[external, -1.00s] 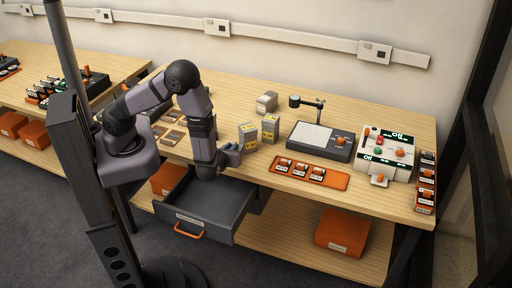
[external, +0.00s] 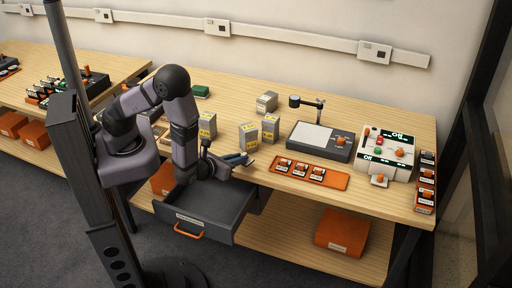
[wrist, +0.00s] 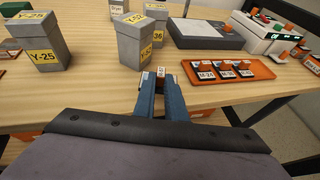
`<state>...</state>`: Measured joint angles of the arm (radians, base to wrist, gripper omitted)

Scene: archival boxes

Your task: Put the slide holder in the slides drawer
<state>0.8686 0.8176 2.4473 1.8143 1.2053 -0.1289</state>
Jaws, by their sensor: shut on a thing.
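My gripper (external: 246,160) reaches out low over the front part of the table, its blue fingers pointing right. In the wrist view the fingers (wrist: 160,84) are shut on a small slide holder (wrist: 160,71), of which a white label and an orange bit show. The fingers hide most of it. The drawer (external: 204,222) under the table edge is pulled open; it is dark grey with an orange handle and a white label too small to read. Its visible inside looks empty. The drawer lies below and left of my fingertips.
An orange tray (external: 341,181) with several small labelled holders lies right of my gripper. Grey boxes with yellow labels (external: 249,138) stand behind it. A flat viewer with a lamp (external: 305,146) and a white control box (external: 398,148) stand further right. An orange box (external: 343,232) sits on the lower shelf.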

